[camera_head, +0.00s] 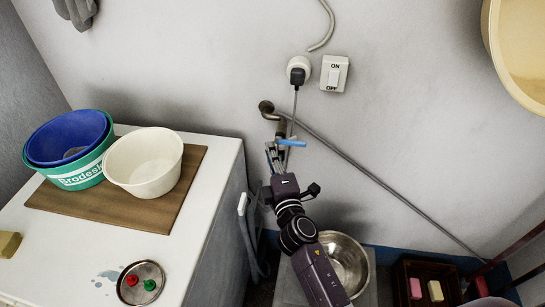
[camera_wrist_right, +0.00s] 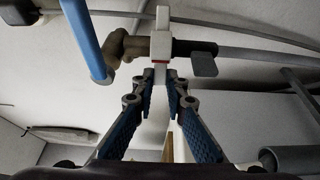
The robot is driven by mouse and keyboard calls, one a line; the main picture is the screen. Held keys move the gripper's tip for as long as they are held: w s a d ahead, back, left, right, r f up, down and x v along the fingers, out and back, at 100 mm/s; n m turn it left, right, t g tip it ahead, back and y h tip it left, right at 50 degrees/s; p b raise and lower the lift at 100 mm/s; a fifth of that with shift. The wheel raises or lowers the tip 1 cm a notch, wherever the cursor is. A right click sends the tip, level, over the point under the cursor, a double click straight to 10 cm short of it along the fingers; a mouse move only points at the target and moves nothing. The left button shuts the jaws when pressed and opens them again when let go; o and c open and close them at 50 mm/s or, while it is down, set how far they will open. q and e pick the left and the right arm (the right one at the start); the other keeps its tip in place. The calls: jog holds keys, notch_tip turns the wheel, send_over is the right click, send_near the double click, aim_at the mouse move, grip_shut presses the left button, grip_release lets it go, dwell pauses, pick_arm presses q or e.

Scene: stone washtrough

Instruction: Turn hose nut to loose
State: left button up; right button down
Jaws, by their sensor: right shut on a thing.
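The tap (camera_head: 268,107) comes out of the wall; its brown metal body (camera_wrist_right: 125,47) shows in the right wrist view, with a blue lever (camera_wrist_right: 86,40) left of it. The lever also shows in the head view (camera_head: 291,143). The hose nut, a white piece with a red line (camera_wrist_right: 161,46), sits on the line just right of the brown body. My right gripper (camera_wrist_right: 161,82) is shut on the lower end of this white piece, which its fingertips partly hide. In the head view, my right gripper (camera_head: 273,155) is just below the tap. My left gripper is not in view.
A white-topped machine (camera_head: 225,165) stands at left, with blue and white basins (camera_head: 145,165) on a brown board. A steel bowl (camera_head: 350,265) sits low behind my right arm. A grey pipe (camera_head: 370,190) slants along the wall. A plug (camera_head: 298,72) and switch (camera_head: 334,73) are above.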

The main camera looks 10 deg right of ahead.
dwell(0.3)
jog(key=c, duration=2.2)
grip_release()
